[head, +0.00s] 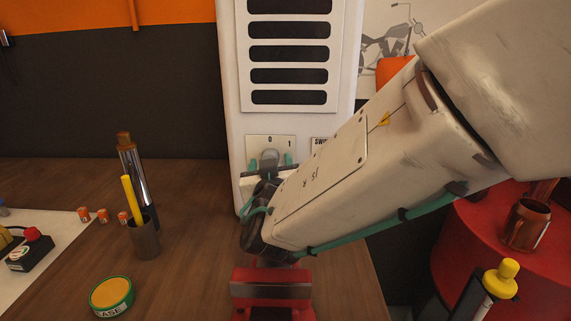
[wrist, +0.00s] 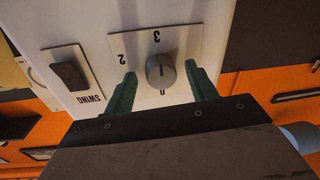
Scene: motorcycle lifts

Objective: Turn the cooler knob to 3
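The cooler knob (wrist: 160,76) is a round grey dial on a white plate (wrist: 185,38) on the white cooler. In the wrist view, which is upside down, 3 is above the knob, 2 at upper left and 0 below; 1 is hidden there. The knob's dark line lies roughly along the 0–3 direction; which end points is unclear. My gripper (wrist: 160,72) is open, its green fingers on either side of the knob with visible gaps. In the head view, the knob (head: 269,155) shows between the fingers of my gripper (head: 270,161).
A SWING switch (wrist: 69,74) sits on its own plate beside the dial. The cooler's vents (head: 288,53) are above. A pen cup (head: 145,238), a grease tin (head: 112,296) and a red vise-like object (head: 270,290) stand on the wooden bench. A red round surface (head: 470,235) is at right.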

